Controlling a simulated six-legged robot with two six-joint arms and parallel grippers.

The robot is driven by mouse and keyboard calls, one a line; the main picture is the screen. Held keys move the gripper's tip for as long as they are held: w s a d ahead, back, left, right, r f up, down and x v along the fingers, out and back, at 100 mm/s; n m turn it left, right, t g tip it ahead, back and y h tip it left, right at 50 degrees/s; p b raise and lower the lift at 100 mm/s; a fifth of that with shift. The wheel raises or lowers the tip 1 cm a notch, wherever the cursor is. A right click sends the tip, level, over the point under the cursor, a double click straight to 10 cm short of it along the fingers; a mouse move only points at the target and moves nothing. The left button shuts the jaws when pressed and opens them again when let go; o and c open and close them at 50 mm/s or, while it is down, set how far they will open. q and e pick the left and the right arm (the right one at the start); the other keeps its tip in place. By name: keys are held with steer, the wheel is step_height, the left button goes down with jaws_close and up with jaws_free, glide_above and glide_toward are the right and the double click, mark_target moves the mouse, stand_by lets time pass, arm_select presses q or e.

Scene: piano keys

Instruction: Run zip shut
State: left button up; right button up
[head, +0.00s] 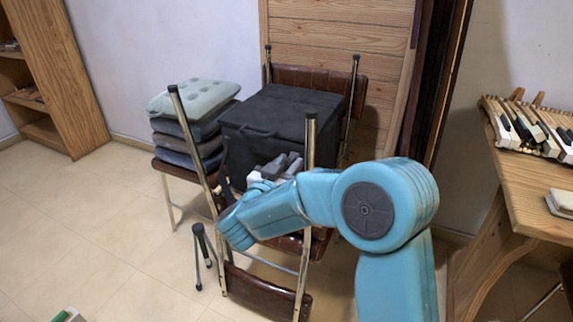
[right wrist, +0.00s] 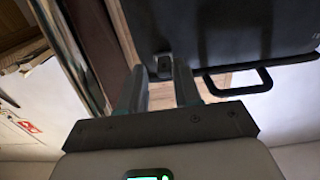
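A black soft case (head: 283,115) with a carry handle rests on a folding chair; its zip line is too small to make out. My right gripper (head: 281,164) is at the front side of the case, its grey fingers pointing at it. In the right wrist view the case (right wrist: 225,35) fills the top, with its handle (right wrist: 235,88) to the right. A small dark block, perhaps the zip pull (right wrist: 163,67), lies between the tips of my right gripper (right wrist: 161,77). The fingers stand apart; whether they press on the block is unclear. My left gripper is out of view.
Chrome chair legs (head: 309,150) rise close beside my right arm. Stacked cushions (head: 194,97) lie left of the case. A wooden bench (head: 535,200) with piano keys (head: 530,130) stands at right. The tiled floor at left is mostly clear.

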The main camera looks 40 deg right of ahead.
steer(key=shift+o, duration=0.2)
steer(key=shift+w, duration=0.1)
steer(key=shift+a, duration=0.1)
steer(key=shift+s+a+r, duration=0.1)
steer(key=shift+s+a, duration=0.1)
steer(key=shift+a, duration=0.1)
steer(key=p+v, duration=0.3)
steer(key=v, duration=1.2)
steer(key=shift+a, duration=0.25)
